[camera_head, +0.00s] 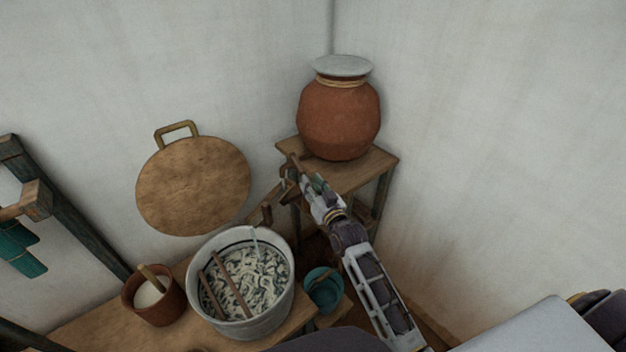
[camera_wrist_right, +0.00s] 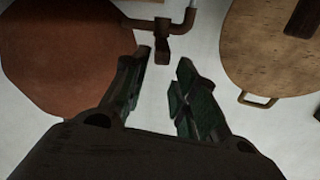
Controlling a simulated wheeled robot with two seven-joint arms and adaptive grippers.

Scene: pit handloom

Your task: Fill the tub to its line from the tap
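The tub (camera_head: 205,324) is a pale grey bucket on the low wooden bench, with a dark line inside its rim. It holds cloudy water with pale swirls and two wooden sticks. The brown tap (camera_head: 266,214) comes from the clay-pot side; a thin pale stream runs from its spout into the tub. In the right wrist view the tap (camera_wrist_right: 165,27) shows upside down with the stream (camera_wrist_right: 191,14) at its spout. My right gripper (camera_head: 298,172) is open; its fingertips (camera_wrist_right: 161,66) are close to the tap's handle. I cannot tell whether they touch. My left gripper is out of view.
The lidded clay pot (camera_head: 340,120) stands on a wooden stand (camera_head: 382,160) in the corner. A round wooden board (camera_head: 193,185) is against the wall. A small brown pot (camera_head: 170,305) is left of the tub, a teal bowl (camera_head: 322,290) right of it.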

